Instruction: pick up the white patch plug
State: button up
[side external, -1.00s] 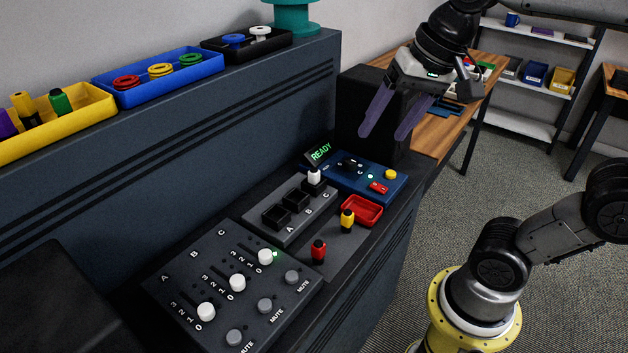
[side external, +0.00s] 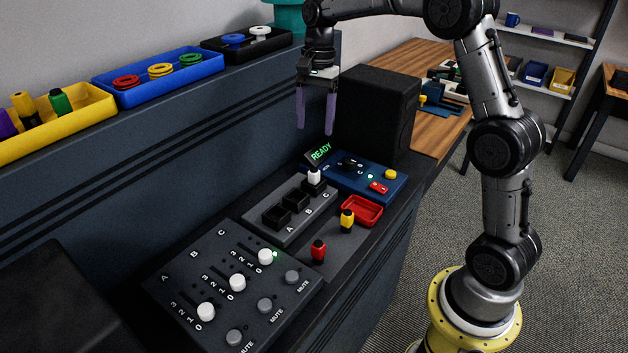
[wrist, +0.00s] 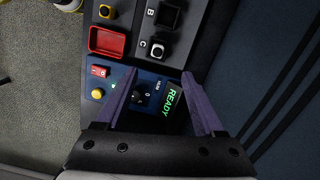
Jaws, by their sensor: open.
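The white patch plug (side external: 314,177) stands upright in socket C at the far end of the dark grey patch panel (side external: 272,236). In the wrist view the white plug (wrist: 158,50) shows beside the letter C, beyond my fingertips. My gripper (side external: 315,132) is open and empty, pointing down above and behind the plug. In the wrist view my gripper (wrist: 159,73) has its purple fingers spread apart over the blue panel and the READY display, touching nothing.
A blue panel (side external: 350,186) with a knob, red switch and yellow button adjoins the patch panel. A red tray (side external: 362,210), yellow plug (side external: 347,221) and red plug (side external: 318,251) stand at right. A black box (side external: 378,112) stands close right of my gripper.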

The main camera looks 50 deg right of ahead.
send_over(314, 168)
jog(key=f, duration=0.7)
jog(key=shift+w+d+f, duration=0.1)
jog(key=shift+w, duration=0.1)
jog(key=shift+s+f, duration=0.15)
jog(key=shift+f, duration=1.15)
jog(key=shift+s+f, duration=0.1)
jog(key=shift+f, duration=1.15)
grip_shut()
